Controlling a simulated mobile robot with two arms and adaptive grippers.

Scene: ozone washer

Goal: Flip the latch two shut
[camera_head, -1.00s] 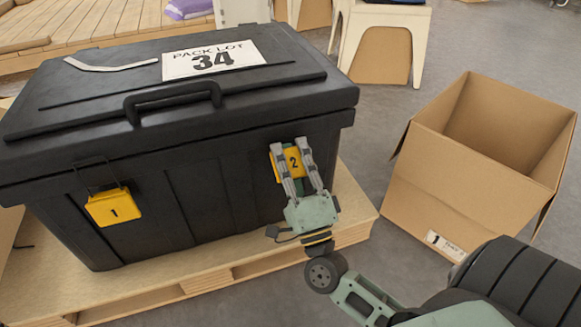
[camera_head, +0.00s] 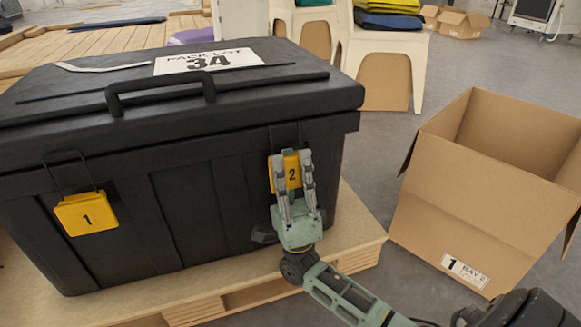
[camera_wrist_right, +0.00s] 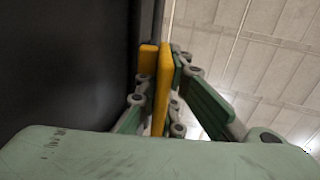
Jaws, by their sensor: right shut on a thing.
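A large black lidded case (camera_head: 180,190) stands on a wooden pallet. Latch two (camera_head: 290,170), a yellow plate marked 2, is on the right of its front face. Its wire bail runs up toward the lid edge. My right gripper (camera_head: 292,172) is at this latch with a finger along each side, shut on it. In the right wrist view the yellow latch (camera_wrist_right: 164,85) stands between the fingers, close beside the dark case wall. Latch one (camera_head: 87,213), also yellow, hangs on the left of the front with its bail up. My left gripper is not in view.
An open cardboard box (camera_head: 470,205) stands on the floor to the right of the pallet (camera_head: 345,235). White chairs (camera_head: 385,50) with folded cloths stand behind. A handle (camera_head: 160,92) sticks up from the lid. Grey floor lies between box and chairs.

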